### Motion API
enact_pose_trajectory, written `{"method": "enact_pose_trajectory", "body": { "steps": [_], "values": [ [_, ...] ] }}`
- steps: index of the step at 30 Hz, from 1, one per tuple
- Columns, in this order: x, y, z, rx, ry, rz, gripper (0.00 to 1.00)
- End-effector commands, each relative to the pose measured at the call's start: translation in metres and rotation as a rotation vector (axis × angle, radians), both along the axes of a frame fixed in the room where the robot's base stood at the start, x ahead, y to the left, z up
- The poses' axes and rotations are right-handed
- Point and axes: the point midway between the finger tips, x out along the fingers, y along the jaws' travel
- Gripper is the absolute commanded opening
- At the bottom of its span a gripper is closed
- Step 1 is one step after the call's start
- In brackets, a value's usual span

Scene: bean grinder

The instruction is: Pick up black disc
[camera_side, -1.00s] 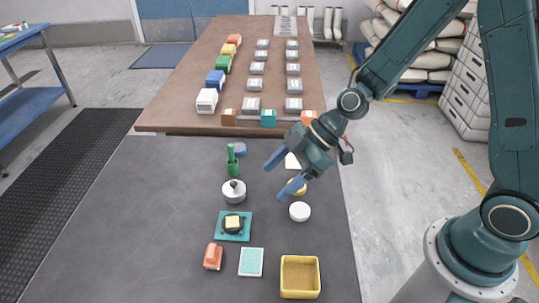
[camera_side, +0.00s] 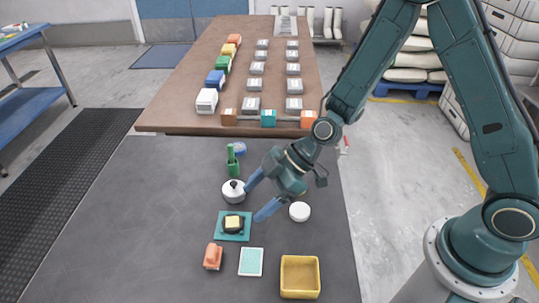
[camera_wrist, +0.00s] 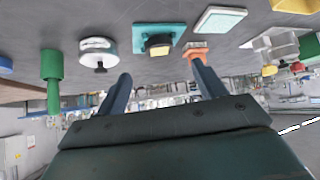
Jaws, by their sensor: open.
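The black disc (camera_side: 234,229) lies on a teal square plate (camera_side: 221,236), with a yellow block (camera_side: 232,222) on top of it. In the wrist view, the black disc (camera_wrist: 149,43) shows dark around the yellow block, ahead of my fingers. My gripper (camera_side: 257,200) is open and empty, its two blue fingers above the table just right of the plate. In the wrist view, my gripper (camera_wrist: 160,70) has its fingertips apart, and they do not touch the disc.
A white round pot with a dark knob (camera_side: 233,191) stands close behind the plate, near a green cylinder (camera_side: 233,168). An orange-topped block (camera_side: 213,257), a pale teal tile (camera_side: 251,262) and a yellow tray (camera_side: 300,259) are in front. A white disc (camera_side: 299,212) lies right.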

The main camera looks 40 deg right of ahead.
Motion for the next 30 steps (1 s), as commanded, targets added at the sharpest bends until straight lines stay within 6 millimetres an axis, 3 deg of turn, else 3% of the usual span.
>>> {"method": "enact_pose_trajectory", "body": {
  "steps": [6,19,30],
  "values": [
    [0.005,0.013,-0.014,0.001,0.000,0.001,0.70],
    [0.008,0.018,-0.021,0.000,0.002,0.001,0.70],
    [0.018,0.040,-0.048,-0.001,0.001,0.002,0.70]
  ]
}}
